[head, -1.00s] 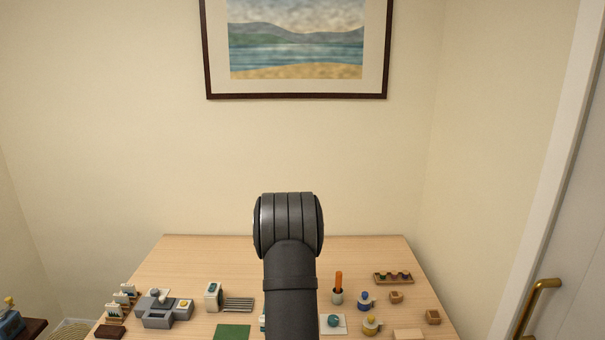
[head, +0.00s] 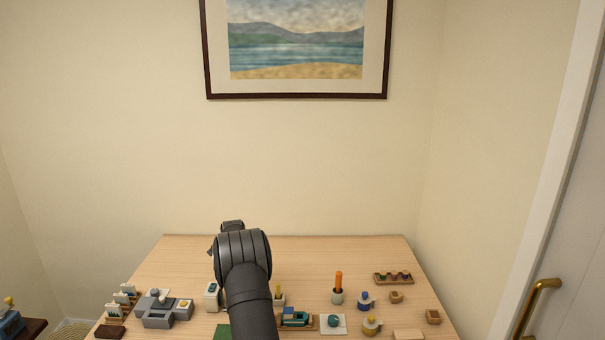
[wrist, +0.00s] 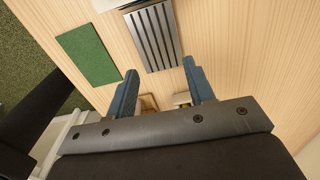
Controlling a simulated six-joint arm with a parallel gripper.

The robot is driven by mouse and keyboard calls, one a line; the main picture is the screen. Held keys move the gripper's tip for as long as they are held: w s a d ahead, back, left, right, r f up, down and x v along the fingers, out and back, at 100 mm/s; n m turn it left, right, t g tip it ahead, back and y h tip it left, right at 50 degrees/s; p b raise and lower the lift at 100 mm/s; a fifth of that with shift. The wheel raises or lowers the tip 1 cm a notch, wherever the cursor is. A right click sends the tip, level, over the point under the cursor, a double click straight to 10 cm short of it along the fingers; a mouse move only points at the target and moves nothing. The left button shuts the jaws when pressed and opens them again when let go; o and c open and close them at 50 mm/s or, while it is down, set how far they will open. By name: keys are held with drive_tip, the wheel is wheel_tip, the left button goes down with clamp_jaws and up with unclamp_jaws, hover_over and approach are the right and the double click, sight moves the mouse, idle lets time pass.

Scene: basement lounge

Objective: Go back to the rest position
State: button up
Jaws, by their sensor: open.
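My gripper (wrist: 160,82) shows in the wrist view with its two blue fingers apart and nothing between them. It is over the wooden table (wrist: 235,55), with a grey slatted rack (wrist: 153,38) and a green mat (wrist: 89,54) beyond the fingertips. In the head view my arm rises from the bottom edge, left of centre, and hides the gripper's fingers. The table (head: 320,258) is seen behind it.
Left on the table are a grey block-like device (head: 160,312) and several small card stands. Right are a cup with an orange stick (head: 338,290), a blue-topped pot (head: 365,300), a yellow pot (head: 371,326) and a long tray (head: 393,278). The table's back is clear.

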drive_tip(key=shift+w+a+f, duration=0.15)
drive_tip(key=shift+a+f, duration=0.2)
drive_tip(key=shift+a, duration=0.2)
drive_tip(key=shift+w+a+f, duration=0.1)
drive_tip(key=shift+a+f, duration=0.2)
drive_tip(key=shift+f, duration=0.4)
idle(0.8)
